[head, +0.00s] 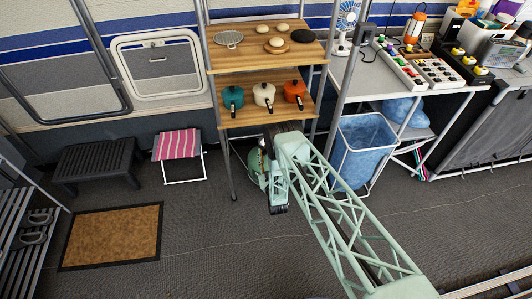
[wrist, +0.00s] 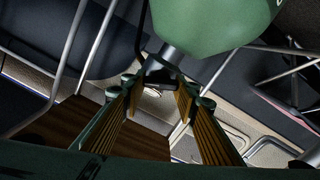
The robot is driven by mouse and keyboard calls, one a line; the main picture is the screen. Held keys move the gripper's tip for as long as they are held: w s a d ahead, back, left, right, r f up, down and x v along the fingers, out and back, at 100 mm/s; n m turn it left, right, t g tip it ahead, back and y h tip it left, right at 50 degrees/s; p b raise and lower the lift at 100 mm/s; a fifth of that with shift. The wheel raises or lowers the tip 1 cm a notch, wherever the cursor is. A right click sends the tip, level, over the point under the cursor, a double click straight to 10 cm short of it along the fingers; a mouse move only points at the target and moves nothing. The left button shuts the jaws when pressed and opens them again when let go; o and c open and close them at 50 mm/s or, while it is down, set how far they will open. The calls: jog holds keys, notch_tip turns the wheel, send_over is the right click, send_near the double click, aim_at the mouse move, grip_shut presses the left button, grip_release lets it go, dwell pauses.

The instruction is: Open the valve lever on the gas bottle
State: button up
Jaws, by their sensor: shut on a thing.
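The green gas bottle (head: 256,166) stands on the ground under the wooden shelf rack, partly hidden behind my arm in the head view. In the wrist view the rounded green body of the bottle (wrist: 212,18) fills the top, with a grey metal valve neck (wrist: 172,54) coming out of it. A dark piece at the end of the neck, which looks like the valve lever (wrist: 160,76), lies between the tips of my gripper (wrist: 159,92). My gripper is shut on it. The lever's exact angle is hard to tell.
The rack (head: 262,90) with several pots stands close around the bottle, its metal legs near my arm. A blue bin (head: 362,152) stands to the right, a striped stool (head: 178,145) to the left. The floor in front is clear.

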jog(key=o, duration=0.9)
jog(key=shift+s, duration=0.15)
jog(key=shift+v, duration=5.9)
jog(key=shift+d, duration=0.15)
jog(key=shift+c, duration=0.8)
